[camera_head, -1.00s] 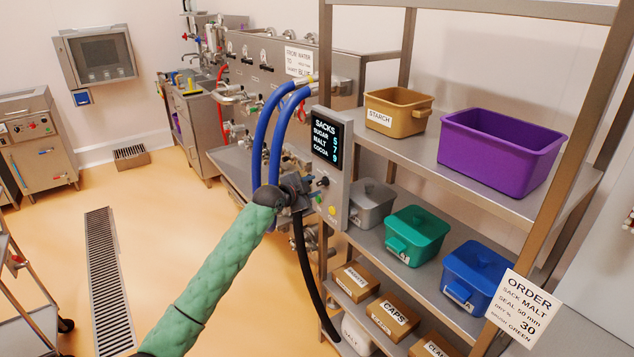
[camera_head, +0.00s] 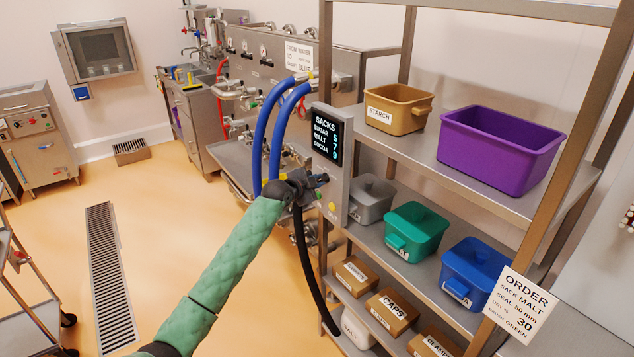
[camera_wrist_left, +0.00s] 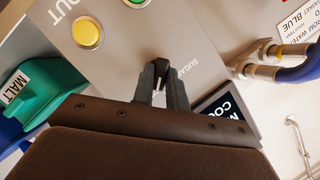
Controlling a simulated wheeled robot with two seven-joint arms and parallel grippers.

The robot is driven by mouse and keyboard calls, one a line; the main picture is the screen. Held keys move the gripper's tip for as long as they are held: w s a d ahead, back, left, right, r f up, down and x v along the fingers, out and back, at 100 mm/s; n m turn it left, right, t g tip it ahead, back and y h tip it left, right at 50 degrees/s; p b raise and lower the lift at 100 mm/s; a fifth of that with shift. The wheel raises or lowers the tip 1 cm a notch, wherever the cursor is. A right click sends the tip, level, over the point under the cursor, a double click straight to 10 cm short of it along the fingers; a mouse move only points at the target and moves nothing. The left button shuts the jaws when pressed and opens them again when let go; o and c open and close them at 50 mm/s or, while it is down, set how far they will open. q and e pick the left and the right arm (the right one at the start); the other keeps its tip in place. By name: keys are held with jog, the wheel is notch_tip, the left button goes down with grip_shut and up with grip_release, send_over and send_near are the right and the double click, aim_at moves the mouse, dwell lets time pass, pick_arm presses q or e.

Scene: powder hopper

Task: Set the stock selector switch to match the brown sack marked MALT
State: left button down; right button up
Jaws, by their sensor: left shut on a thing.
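The grey control panel (camera_head: 334,195) stands at the shelf's left post, its screen (camera_head: 328,138) listing SACKS: SUGAR 5, MALT 7, COCOA 9. My left gripper (camera_head: 318,181) is at the panel below the screen. In the left wrist view its two fingers (camera_wrist_left: 161,82) are shut on the black selector knob (camera_wrist_left: 160,67), which has a white mark. No brown sack shows. My right gripper is not in view.
A yellow button (camera_wrist_left: 87,33) is on the panel near the knob. Blue hoses (camera_head: 268,130) hang close behind my left arm. The shelf holds a purple bin (camera_head: 500,150), a green bin (camera_head: 415,232) and a blue bin (camera_head: 475,273). An ORDER card (camera_head: 521,305) reads SACK MALT.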

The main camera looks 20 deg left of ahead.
pick_arm(q)
jog(key=shift+n+g, duration=0.5)
jog(key=shift+n, duration=0.3)
jog(key=shift+a+n+h+b, duration=0.1)
jog(key=shift+n+h+b, duration=0.4)
jog(key=shift+n, duration=0.1)
jog(key=shift+w+n+g+b, duration=0.1)
jog(key=shift+n+g+b, duration=0.2)
jog(key=shift+n+g, duration=0.3)
jog(key=shift+a+n+g+h+b, duration=0.1)
jog(key=shift+n+g+h+b, duration=0.5)
jog(key=shift+n+h, duration=0.4)
jog(key=shift+r+n, duration=0.15)
jog(key=shift+n, duration=0.35)
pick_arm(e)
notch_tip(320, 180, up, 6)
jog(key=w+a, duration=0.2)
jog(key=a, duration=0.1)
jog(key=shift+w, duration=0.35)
pick_arm(q)
jog(key=shift+w, duration=0.1)
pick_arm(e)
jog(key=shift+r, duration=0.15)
